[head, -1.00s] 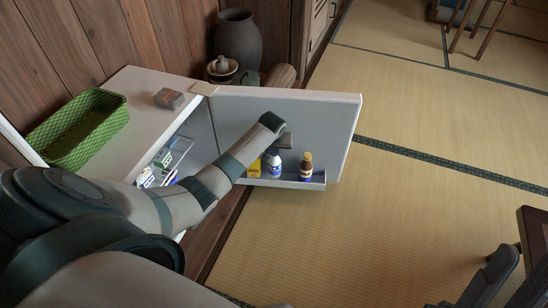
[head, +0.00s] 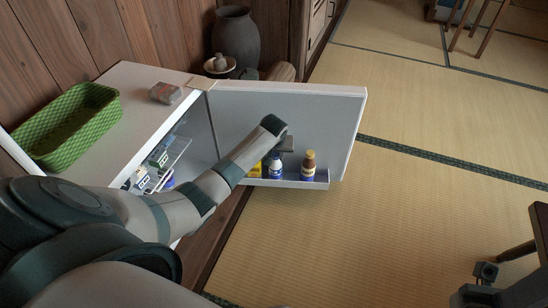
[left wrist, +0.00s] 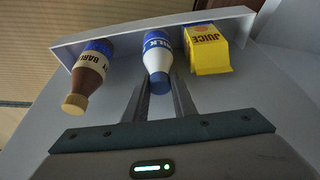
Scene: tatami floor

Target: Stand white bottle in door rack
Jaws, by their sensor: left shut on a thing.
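The white bottle (head: 276,168) has a blue cap and a blue label and is in the rack (head: 318,184) on the open fridge door. It also shows in the left wrist view (left wrist: 156,50), between a brown bottle and a yellow carton. My left gripper (head: 286,144) is at the door, shut on the white bottle near its cap; its two fingers (left wrist: 160,95) flank the bottle. The bottle looks upright; whether its base touches the rack floor is hidden. A dark part of my right arm (head: 482,283) shows at the lower right; its jaws are unclear.
The brown bottle (head: 308,166) and yellow juice carton (head: 256,170) stand in the same rack. The fridge door (head: 340,120) stands open. A green basket (head: 70,128) and a small grey block (head: 165,93) are on the fridge top. Tatami floor lies open to the right.

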